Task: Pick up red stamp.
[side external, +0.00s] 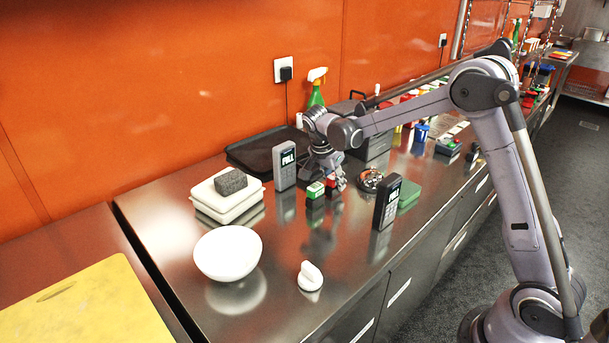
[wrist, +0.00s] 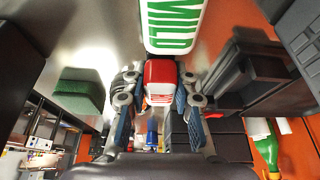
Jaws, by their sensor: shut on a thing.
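The red stamp (wrist: 160,72) sits between the two fingers of my gripper (wrist: 159,82) in the wrist view, with its red top and a white label showing. In the side view the red stamp (side external: 331,182) is small and partly hidden by the fingers. My gripper (side external: 337,182) points down there and is shut on it. A green and white stamp (side external: 315,189) stands just left of it; its label reads "MILD" in the wrist view (wrist: 172,26). I cannot tell whether the red stamp touches the counter.
A grey card terminal (side external: 284,166) stands left, a dark one (side external: 387,203) right, near a green sponge (side external: 408,194). A metal dish (side external: 370,180) lies close behind. White containers (side external: 227,206), a bowl (side external: 228,254) and a white knob-like item (side external: 310,276) are nearer. Steel counter between is clear.

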